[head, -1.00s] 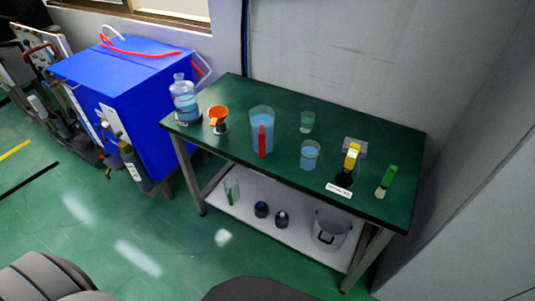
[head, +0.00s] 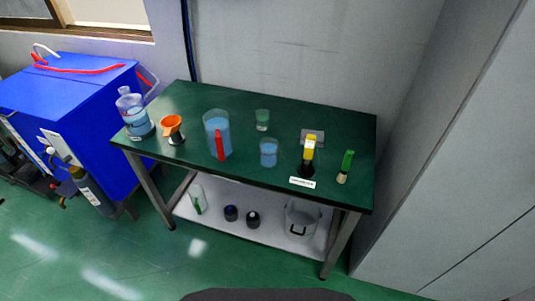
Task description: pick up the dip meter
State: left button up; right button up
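A yellow hand-held device with a dark lower end (head: 309,148) stands near the right end of the green table. It looks like the dip meter, but its label (head: 302,182), a small white card in front of it, is too small to read. A small grey block (head: 318,134) is just behind it. Neither of my grippers is in view, and nothing touches the device.
The green tabletop (head: 187,97) also holds a water bottle (head: 133,112), an orange funnel (head: 172,127), a blue-filled jug (head: 217,135), two beakers and a green-handled brush (head: 345,165). Jars and a bucket (head: 302,220) stand on the shelf below. A grey wall closes the right side.

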aim_at(310, 142)
jog(key=u, duration=0.5)
jog(key=k, duration=0.95)
jog(key=z, duration=0.95)
jog(key=i, duration=0.8)
jog(key=z, duration=0.8)
